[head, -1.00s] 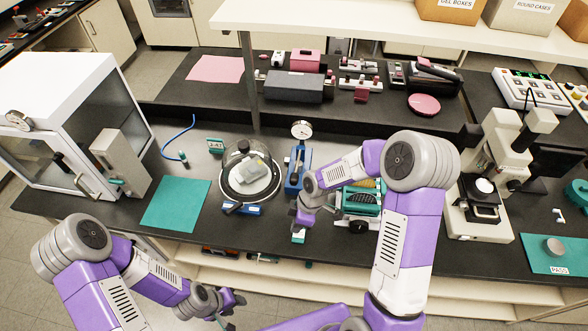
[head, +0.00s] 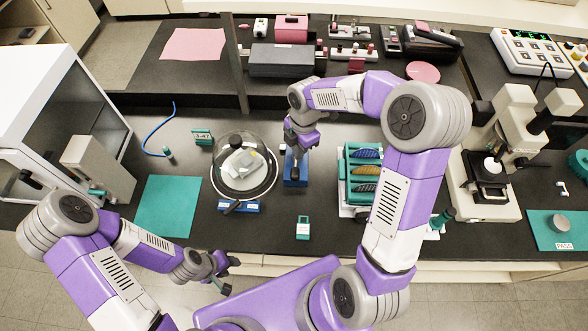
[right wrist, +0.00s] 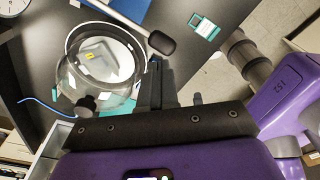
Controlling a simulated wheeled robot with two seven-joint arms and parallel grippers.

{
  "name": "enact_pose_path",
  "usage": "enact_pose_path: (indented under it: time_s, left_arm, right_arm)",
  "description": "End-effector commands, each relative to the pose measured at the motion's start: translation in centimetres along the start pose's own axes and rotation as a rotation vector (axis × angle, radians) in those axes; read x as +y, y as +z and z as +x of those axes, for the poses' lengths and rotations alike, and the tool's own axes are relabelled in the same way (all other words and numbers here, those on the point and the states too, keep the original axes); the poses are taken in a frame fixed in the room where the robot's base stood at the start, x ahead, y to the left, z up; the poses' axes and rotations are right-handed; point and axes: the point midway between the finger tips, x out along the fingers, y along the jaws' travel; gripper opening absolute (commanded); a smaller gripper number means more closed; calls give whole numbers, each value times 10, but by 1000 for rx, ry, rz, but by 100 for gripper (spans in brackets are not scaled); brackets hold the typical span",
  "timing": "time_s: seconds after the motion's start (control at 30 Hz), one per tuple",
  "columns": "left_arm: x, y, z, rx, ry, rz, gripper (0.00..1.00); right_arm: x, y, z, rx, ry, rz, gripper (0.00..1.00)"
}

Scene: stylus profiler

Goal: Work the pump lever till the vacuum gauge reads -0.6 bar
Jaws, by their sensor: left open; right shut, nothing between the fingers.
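The blue pump (head: 295,178) stands right of the glass bell jar (head: 260,190), mostly under my right arm. In the right wrist view its pale lever (right wrist: 115,17) ends in a black knob (right wrist: 161,43). My right gripper (head: 297,148) is shut and empty above the pump. In the right wrist view its fingers (right wrist: 156,70) are just below the knob; I cannot tell whether they touch. The gauge is hidden in the head view; only an edge of a white dial (right wrist: 10,5) shows in the right wrist view, unreadable. My left gripper (head: 226,277) is open at the bench front, away from the pump.
A blue valve block (head: 240,207) with a black handle sits before the jar. A teal tag (head: 303,228) lies in front of the pump. A teal rack (head: 347,180) stands to the right, with a microscope (head: 490,175) beyond. A teal mat (head: 167,207) lies left.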

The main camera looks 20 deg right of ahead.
Motion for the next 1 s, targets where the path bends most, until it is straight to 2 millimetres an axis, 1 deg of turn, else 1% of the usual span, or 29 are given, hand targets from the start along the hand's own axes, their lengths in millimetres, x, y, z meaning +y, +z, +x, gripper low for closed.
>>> enact_pose_path:
  time_s: [0.17, 0.27, 0.4, 0.5, 0.6, 0.73, 1.0]
  left_arm:
    - [-2, 0, 7, -1, 0, 0, 43]
    - [-5, 0, 12, -1, 0, 0, 43]
    - [-11, -1, 29, -1, 0, 0, 43]
    - [-14, -1, 38, -1, 0, 0, 43]
    - [-16, -1, 44, -1, 0, 0, 43]
    - [-17, -2, 47, -1, 0, 0, 43]
    - [-17, -2, 45, -1, 0, 0, 43]
  right_arm:
    - [0, 0, 14, 1, -2, 0, 0]
    - [-1, 0, 25, 1, -3, -1, 0]
    - [-1, 0, 46, 1, -2, -1, 0]
    - [0, 0, 58, 1, -1, 0, 0]
    - [0, 0, 66, 0, 0, 1, 0]
    - [0, 0, 69, 0, 0, 1, 0]
    - [0, 0, 68, 0, 0, 1, 0]
